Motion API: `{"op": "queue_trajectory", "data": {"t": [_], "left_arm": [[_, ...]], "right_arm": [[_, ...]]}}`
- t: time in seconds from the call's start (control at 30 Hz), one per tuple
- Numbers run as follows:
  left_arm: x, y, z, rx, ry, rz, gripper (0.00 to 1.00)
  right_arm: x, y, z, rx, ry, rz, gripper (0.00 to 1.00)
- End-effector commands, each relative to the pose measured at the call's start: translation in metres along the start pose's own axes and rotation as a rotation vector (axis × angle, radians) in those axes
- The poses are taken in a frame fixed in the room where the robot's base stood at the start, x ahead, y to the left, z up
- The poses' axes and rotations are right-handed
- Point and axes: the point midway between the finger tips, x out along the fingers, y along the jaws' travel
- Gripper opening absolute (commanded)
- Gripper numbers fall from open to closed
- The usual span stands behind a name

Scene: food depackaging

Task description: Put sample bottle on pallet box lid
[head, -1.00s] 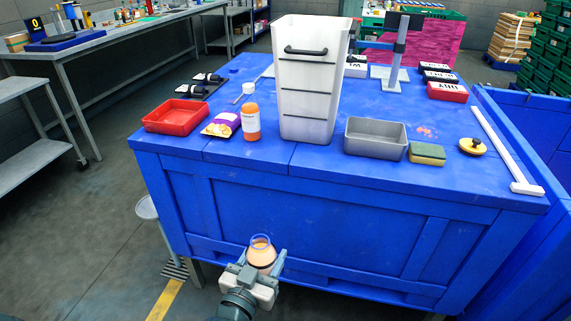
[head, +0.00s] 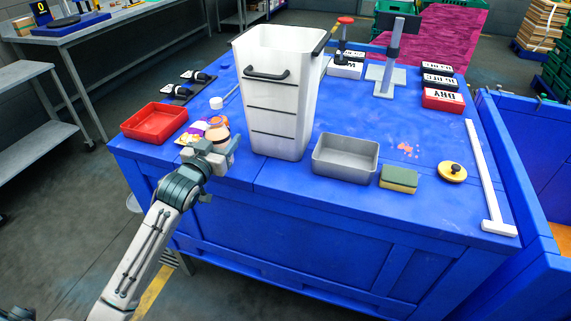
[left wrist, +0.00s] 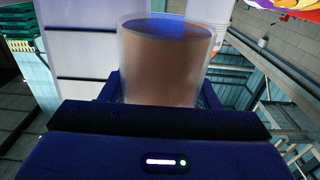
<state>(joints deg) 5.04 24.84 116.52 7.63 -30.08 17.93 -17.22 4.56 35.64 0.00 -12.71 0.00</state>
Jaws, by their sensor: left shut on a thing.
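My left gripper (head: 214,150) is shut on the sample bottle (head: 217,136), a clear container with tan contents. It is over the near left part of the blue pallet box lid (head: 285,178), left of the tall white bin. I cannot tell whether the bottle's base touches the lid. In the left wrist view the sample bottle (left wrist: 166,65) stands between the fingers, its rim toward the top and its base hidden by the gripper. My right gripper is not in view.
An orange bottle (head: 216,121) and a snack packet (head: 188,137) are close behind the held bottle. A red tray (head: 154,122) lies left, the white bin (head: 282,95) right.

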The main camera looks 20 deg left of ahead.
Motion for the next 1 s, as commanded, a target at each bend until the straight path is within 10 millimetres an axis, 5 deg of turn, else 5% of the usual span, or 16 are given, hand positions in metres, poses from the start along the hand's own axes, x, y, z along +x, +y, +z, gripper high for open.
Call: {"op": "queue_trajectory", "data": {"t": [1.0], "left_arm": [[0.040, 0.151, 0.011, -0.003, 0.000, -0.001, 0.26]], "right_arm": [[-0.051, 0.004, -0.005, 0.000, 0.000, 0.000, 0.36]]}}
